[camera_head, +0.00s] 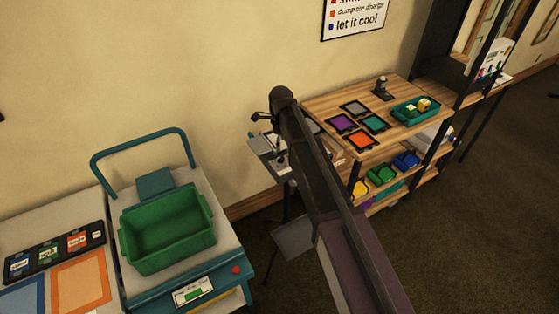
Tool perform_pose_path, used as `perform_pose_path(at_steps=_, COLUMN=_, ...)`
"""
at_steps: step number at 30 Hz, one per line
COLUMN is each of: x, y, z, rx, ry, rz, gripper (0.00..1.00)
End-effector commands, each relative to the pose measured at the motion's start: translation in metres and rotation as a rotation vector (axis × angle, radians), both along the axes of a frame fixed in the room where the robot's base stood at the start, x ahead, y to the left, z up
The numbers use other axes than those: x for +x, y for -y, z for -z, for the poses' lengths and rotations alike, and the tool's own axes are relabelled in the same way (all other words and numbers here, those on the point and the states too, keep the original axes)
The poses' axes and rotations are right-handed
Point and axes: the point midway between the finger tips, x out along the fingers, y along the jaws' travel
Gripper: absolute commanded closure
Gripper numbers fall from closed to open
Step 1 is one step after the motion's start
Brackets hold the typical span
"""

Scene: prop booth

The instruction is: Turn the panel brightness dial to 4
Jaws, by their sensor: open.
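I cannot make out the panel brightness dial or its numbers in this view. My arm rises from the bottom right and ends near the small grey stand (262,147) by the wall. My gripper (257,124) is small and dark at the arm's far end, partly hidden by the arm. It is open, and I see nothing held in it. It is over or beside the grey stand; I cannot tell if it touches anything there. My arm hides part of that stand and what is on it.
A green bin (168,232) sits on a teal-framed unit (250,288) with a red button (236,270). A wooden shelf (330,100) at right holds coloured squares, a teal tray (416,111) and small bins. A sorting board (55,250) lies at left. Dark floor (480,230) is clear at right.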

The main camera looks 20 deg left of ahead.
Motion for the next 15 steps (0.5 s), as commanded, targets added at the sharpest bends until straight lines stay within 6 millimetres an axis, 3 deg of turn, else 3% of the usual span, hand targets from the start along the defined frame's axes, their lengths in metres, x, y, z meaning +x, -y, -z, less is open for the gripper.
perform_pose_path(at_steps=15, x=0.0, y=0.0, z=0.044, rx=0.0, ry=0.0, rz=0.0, gripper=0.27)
